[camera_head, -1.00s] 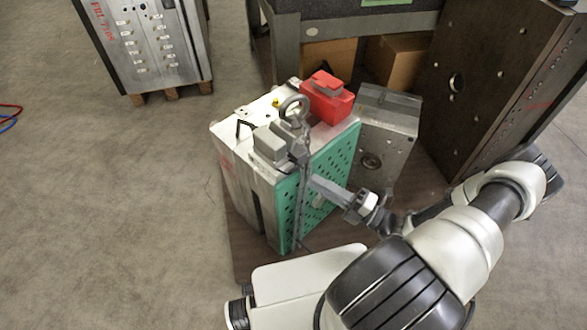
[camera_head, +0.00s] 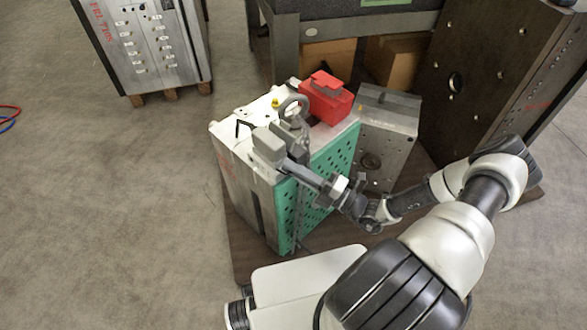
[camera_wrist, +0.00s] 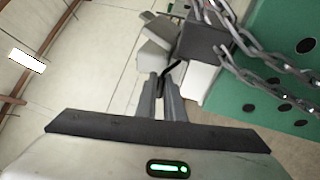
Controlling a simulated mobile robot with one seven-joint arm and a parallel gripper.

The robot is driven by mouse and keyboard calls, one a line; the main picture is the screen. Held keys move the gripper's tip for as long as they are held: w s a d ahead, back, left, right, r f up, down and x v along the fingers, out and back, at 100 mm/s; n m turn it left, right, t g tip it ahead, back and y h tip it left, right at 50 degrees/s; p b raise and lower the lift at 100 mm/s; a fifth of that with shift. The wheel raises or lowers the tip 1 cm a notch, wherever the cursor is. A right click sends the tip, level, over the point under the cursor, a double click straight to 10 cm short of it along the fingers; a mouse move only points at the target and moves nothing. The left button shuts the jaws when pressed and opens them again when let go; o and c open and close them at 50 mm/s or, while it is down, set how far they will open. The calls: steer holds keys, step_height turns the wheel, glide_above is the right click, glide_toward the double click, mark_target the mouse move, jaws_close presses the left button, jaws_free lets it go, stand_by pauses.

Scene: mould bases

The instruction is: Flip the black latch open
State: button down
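The black latch (camera_head: 243,128) is a thin bent bar on top of the pale mould base (camera_head: 228,150), left of a grey block (camera_head: 268,146) in the head view. In the wrist view a thin black curved piece, seemingly the latch (camera_wrist: 171,68), shows just beyond my fingertips. My gripper (camera_head: 290,163) is at the front upper edge of the base, close to the grey block. In the wrist view its two fingers (camera_wrist: 162,82) are close together with a narrow gap. I cannot tell whether they touch the latch or hold anything.
A chain (camera_wrist: 250,45) and lifting eye (camera_head: 293,106) are right beside my gripper. The green perforated plate (camera_head: 325,178) forms the base's right side. A red block (camera_head: 326,98) sits behind on top. Grey and dark mould plates stand at right.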

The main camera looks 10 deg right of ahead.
steer(key=shift+f+n+t+y+b, duration=0.3)
steer(key=shift+f+y+b, duration=0.45)
steer(key=shift+b, duration=1.15)
steer(key=y+b, duration=0.1)
steer(key=b, duration=0.1)
steer(key=shift+s+f+n+t+b, duration=0.1)
steer(key=shift+f+n+t+b, duration=0.2)
steer(key=shift+f+t+b, duration=0.1)
steer(key=shift+d+r+n+t+y+p, duration=0.1)
steer(key=shift+r+n+t+y+p, duration=0.25)
steer(key=shift+y, duration=0.4)
steer(key=shift+f, duration=0.15)
steer(key=c, duration=2.2)
jaws_free()
steer(key=shift+o, duration=0.2)
steer(key=v, duration=0.7)
steer(key=shift+s+d, duration=0.2)
